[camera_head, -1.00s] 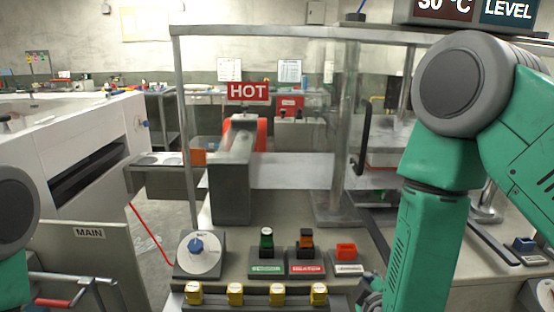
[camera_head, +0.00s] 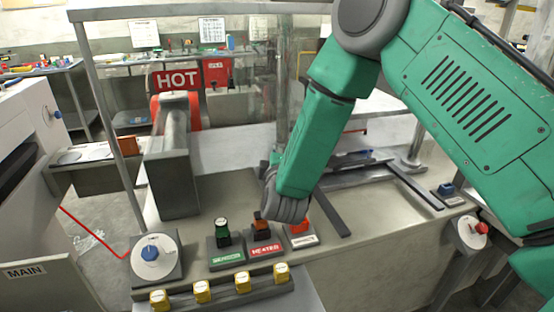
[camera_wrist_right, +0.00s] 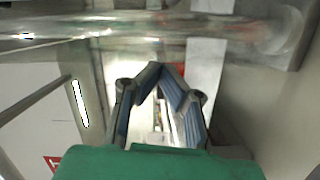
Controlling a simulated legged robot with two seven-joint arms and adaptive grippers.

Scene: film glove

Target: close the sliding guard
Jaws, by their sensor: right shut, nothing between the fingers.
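The sliding guard is a clear panel in a grey metal frame; its clear pane (camera_head: 308,65) shows left of my right arm in the head view. My forearm covers part of the guard, and I cannot make out its handle. My right gripper (camera_head: 272,162) is in front of the guard, above the switch panel, mostly hidden by my wrist. In the right wrist view the gripper's fingertips (camera_wrist_right: 157,68) meet with nothing between them. A blurred, shiny, part-clear strip (camera_wrist_right: 150,45) crosses beyond the tips; I cannot tell whether they touch it. My left gripper is not in view.
A blue-knobbed dial (camera_head: 150,252) and yellow blocks (camera_head: 202,291) sit at the front.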

